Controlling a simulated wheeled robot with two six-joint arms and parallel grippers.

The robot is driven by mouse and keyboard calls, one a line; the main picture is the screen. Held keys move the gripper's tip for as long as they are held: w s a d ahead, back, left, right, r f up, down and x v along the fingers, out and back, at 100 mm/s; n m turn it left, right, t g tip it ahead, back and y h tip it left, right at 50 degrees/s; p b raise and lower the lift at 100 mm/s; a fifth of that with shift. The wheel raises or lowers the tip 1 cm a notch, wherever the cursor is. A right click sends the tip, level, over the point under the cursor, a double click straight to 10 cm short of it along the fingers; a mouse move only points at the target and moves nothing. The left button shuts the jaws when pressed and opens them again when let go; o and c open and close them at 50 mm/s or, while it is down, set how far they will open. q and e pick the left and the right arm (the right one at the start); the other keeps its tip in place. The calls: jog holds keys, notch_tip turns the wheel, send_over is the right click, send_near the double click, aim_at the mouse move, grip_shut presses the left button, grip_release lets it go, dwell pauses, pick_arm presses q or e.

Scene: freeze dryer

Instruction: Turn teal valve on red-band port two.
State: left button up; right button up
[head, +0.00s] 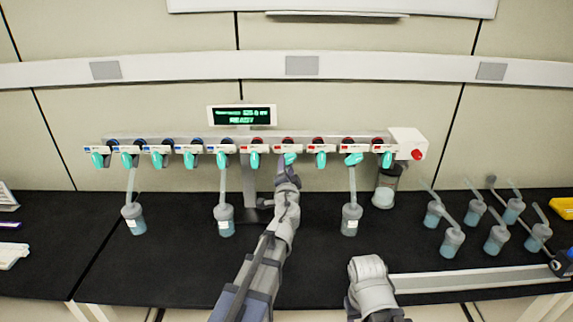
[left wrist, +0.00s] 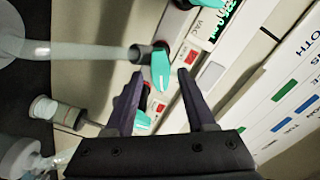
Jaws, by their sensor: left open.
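The row of red-banded ports runs along the right half of the manifold, each with a teal valve. The teal valve on red-band port two (head: 290,158) is partly covered from below by my left gripper (head: 287,176). In the left wrist view, my left gripper (left wrist: 160,78) is open, its two dark fingers apart. A teal valve handle (left wrist: 160,70) lies between and just beyond the fingertips, with a visible gap to the right finger. Another teal valve (left wrist: 142,121) shows between the fingers, lower down. My right gripper is not seen.
Blue-banded ports fill the manifold's left half. Flasks hang at the left (head: 134,218), centre-left (head: 224,220) and right (head: 351,219). Several loose flasks stand on the right of the black bench (head: 420,270). A display (head: 242,116) sits above the manifold (head: 330,140).

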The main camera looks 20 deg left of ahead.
aim_at(287, 160)
pick_arm(q)
jog(key=x, duration=0.2)
jog(key=shift+w+a, duration=0.1)
jog(key=shift+w, duration=0.25)
jog(key=shift+s, duration=0.1)
grip_shut()
